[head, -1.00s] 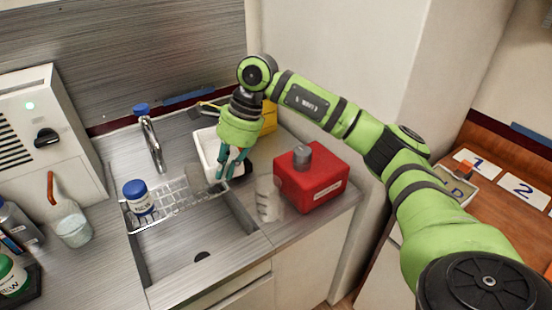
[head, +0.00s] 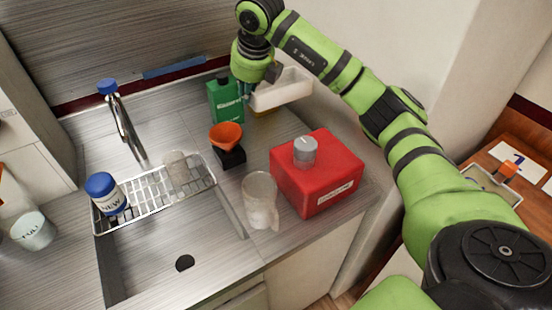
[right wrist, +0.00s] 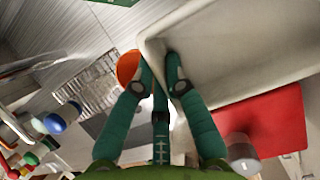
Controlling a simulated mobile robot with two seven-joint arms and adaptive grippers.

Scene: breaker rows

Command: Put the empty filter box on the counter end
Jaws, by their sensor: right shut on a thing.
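The white, open-topped filter box (head: 288,90) is held at the back right of the counter in the head view. It looks empty inside in the right wrist view (right wrist: 235,50). My right gripper (head: 247,90) is shut on the box's near left wall; its teal fingers (right wrist: 162,65) pinch that wall in the right wrist view. The counter end (head: 345,212) is at the right, in front of a red canister (head: 318,178). My left gripper is not in view.
A green bottle (head: 226,102) and an orange funnel (head: 226,136) on a dark stand are left of the box. A clear beaker (head: 260,198) stands by the red canister. A wire rack (head: 150,192) with a blue-capped jar (head: 106,193) spans the sink, below the faucet (head: 125,125).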

